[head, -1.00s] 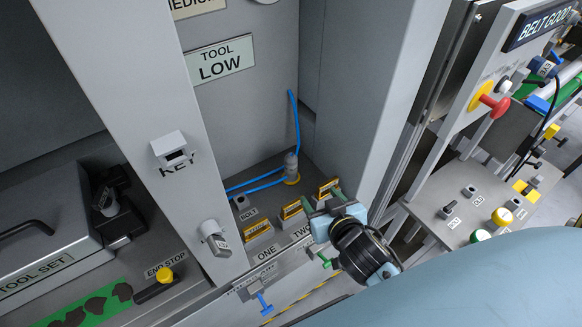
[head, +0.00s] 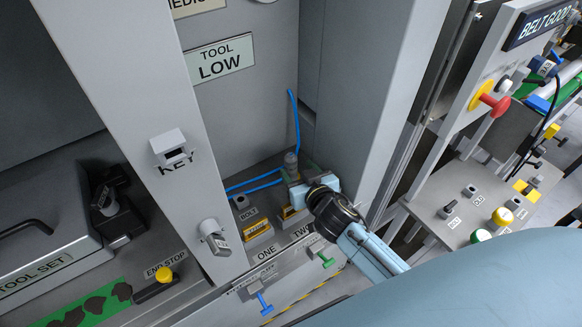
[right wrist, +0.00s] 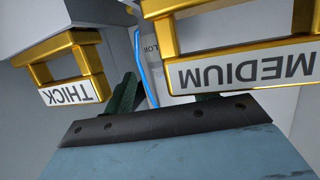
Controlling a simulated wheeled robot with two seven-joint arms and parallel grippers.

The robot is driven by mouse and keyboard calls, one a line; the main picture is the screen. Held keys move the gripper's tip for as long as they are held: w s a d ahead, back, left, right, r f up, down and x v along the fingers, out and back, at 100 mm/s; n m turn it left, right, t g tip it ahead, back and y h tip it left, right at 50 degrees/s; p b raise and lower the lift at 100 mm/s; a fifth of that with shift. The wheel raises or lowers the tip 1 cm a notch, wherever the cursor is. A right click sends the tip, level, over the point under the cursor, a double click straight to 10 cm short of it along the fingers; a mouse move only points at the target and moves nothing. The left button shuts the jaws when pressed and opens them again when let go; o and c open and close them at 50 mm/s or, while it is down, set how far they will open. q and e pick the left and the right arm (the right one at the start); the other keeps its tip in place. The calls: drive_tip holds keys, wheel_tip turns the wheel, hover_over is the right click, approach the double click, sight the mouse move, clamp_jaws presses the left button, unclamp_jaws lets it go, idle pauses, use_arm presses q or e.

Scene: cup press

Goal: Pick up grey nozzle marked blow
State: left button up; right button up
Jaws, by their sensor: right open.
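The grey nozzle (head: 291,160) stands upright at the back of the bay, with blue hose by it. My right gripper (head: 296,184) is just in front of it and hides its lower part. In the right wrist view my open right gripper (right wrist: 165,97) has dark green fingers either side of the blue hose (right wrist: 147,75). A partly hidden grey surface (right wrist: 178,75) with a label ending in "LOW" shows between the fingers; I cannot tell whether this is the nozzle. Nothing is seen held. My left gripper is not in view.
Yellow-framed pieces marked THICK (right wrist: 68,75) and MEDIUM (right wrist: 240,68) flank my right gripper closely. In the head view a yellow piece (head: 257,230) stands on the ledge. The grey posts (head: 150,130) bound the bay. A TOOL LOW sign (head: 220,60) hangs behind.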

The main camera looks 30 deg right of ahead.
sight(294, 163)
drive_tip(key=x, duration=0.3)
drive_tip(key=shift+w+d, duration=0.1)
drive_tip(key=shift+w, duration=0.3)
drive_tip(key=c, duration=1.1)
